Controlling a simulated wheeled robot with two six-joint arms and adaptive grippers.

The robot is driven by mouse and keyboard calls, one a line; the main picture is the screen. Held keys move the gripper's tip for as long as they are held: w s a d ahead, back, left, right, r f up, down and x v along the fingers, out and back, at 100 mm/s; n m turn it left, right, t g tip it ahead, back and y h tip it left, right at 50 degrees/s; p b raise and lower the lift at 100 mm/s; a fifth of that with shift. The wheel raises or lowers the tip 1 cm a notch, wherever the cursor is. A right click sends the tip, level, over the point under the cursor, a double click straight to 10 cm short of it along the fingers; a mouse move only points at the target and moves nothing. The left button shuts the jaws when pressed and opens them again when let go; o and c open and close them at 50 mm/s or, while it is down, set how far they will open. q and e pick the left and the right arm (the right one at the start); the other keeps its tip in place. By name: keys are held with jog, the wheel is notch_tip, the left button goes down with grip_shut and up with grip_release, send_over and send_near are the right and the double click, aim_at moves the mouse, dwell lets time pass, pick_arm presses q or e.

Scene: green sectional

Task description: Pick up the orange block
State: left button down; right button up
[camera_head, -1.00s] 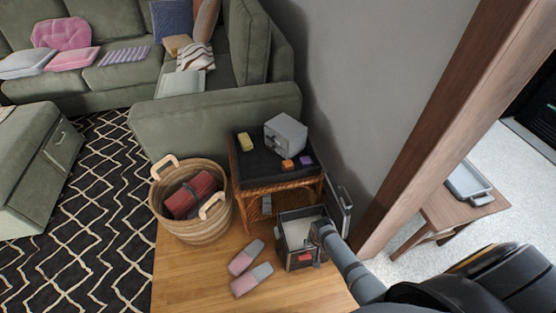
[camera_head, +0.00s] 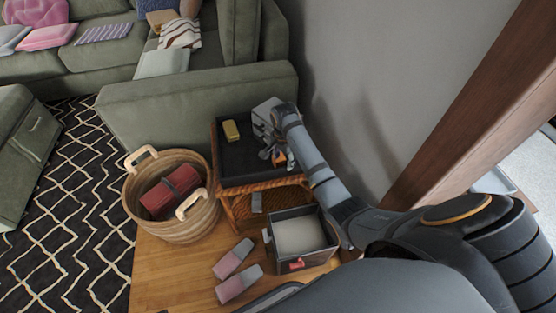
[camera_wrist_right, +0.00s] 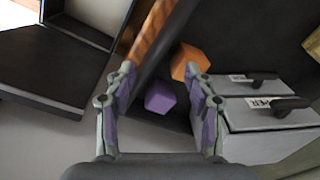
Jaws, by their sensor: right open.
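The orange block (camera_head: 279,158) lies on the dark top of the wicker side table, partly hidden by my right gripper (camera_head: 268,153). In the right wrist view, the orange block (camera_wrist_right: 190,62) sits just beyond the fingertips, nearer the right finger. A purple block (camera_wrist_right: 160,97) shows between the two fingers. My right gripper (camera_wrist_right: 161,72) is open and empty, pointing down over the table top. My left gripper is not in view.
A grey drawer box (camera_wrist_right: 262,125) stands on the table close to the right finger. A yellow block (camera_head: 231,130) lies at the table's left. An open black box (camera_head: 305,236), a wicker basket (camera_head: 178,230) and slippers (camera_head: 234,258) are on the floor.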

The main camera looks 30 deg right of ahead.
aim_at(279, 159)
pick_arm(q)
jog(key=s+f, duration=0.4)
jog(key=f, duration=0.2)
pick_arm(e)
jog(key=w+r+m, duration=0.2)
jog(key=w, duration=0.1)
jog(key=w+d+r+m, duration=0.1)
jog(key=w+m, duration=0.1)
jog(key=shift+w+r+g, duration=0.1)
jog(key=shift+r+g, duration=0.05)
jog(key=shift+g, duration=0.15)
notch_tip(279, 159, down, 5)
jog(key=shift+r+b, duration=0.1)
jog(key=shift+b, duration=0.8)
notch_tip(279, 159, down, 6)
jog(key=shift+w+r+b, duration=0.15)
jog(key=shift+r+b, duration=0.05)
jog(key=shift+b, duration=1.05)
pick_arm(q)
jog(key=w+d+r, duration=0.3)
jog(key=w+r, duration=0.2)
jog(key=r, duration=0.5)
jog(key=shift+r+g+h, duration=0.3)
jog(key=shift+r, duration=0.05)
pick_arm(e)
jog(key=c, duration=0.9)
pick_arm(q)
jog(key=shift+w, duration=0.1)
pick_arm(e)
jog(key=shift+r, duration=0.1)
